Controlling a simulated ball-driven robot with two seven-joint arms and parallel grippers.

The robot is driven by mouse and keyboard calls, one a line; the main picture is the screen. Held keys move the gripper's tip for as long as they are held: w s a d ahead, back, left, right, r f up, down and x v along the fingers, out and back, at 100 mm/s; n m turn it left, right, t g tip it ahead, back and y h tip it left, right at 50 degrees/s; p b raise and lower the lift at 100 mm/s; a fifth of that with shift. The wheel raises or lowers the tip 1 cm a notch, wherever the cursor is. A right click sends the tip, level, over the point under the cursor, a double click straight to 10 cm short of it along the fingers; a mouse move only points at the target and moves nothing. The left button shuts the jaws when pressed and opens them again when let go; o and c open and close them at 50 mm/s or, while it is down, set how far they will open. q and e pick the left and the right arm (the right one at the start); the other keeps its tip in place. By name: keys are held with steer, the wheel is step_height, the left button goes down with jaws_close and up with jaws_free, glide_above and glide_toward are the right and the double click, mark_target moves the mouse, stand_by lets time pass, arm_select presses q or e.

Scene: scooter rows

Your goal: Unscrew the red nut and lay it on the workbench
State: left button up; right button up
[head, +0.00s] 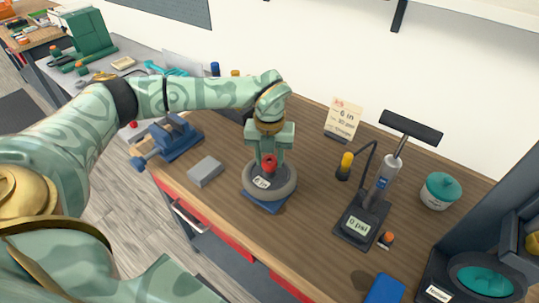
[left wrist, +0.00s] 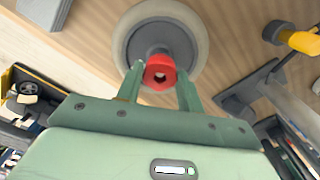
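The red nut (head: 269,162) sits on the hub of a grey-tyred wheel (head: 287,189) that lies flat on a blue stand on the workbench (head: 318,205). My left gripper (head: 269,157) points down over the wheel, with its fingers on either side of the nut. In the left wrist view the nut (left wrist: 160,73) is between the two fingertips (left wrist: 160,70), with a narrow gap on each side, so the gripper looks open. The wheel (left wrist: 200,28) shows behind the nut. My right gripper is not in view.
A grey block (head: 205,171) and a blue vise (head: 175,138) stand left of the wheel. A pump (head: 378,190) with a 0 psi gauge, a teal-lidded jar (head: 440,190) and a note card (head: 343,118) stand to the right. Bare wood lies between wheel and pump.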

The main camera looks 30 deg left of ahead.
arm_select(q)
steer(key=c, duration=0.3)
steer(key=n+p, duration=0.1)
steer(key=n, duration=0.3)
steer(key=shift+r, duration=0.15)
steer(key=shift+c, duration=0.2)
steer(key=n+p, duration=0.2)
steer(key=n, duration=0.4)
steer(key=shift+p, duration=0.3)
steer(key=n+p, duration=0.2)
steer(key=n, duration=0.4)
steer(key=shift+n, duration=0.3)
steer(key=n+p, duration=0.1)
steer(key=n, duration=0.3)
steer(key=shift+n+p, duration=0.3)
steer(key=shift+n, duration=0.3)
steer(key=o, duration=1)
steer(key=shift+o, duration=0.2)
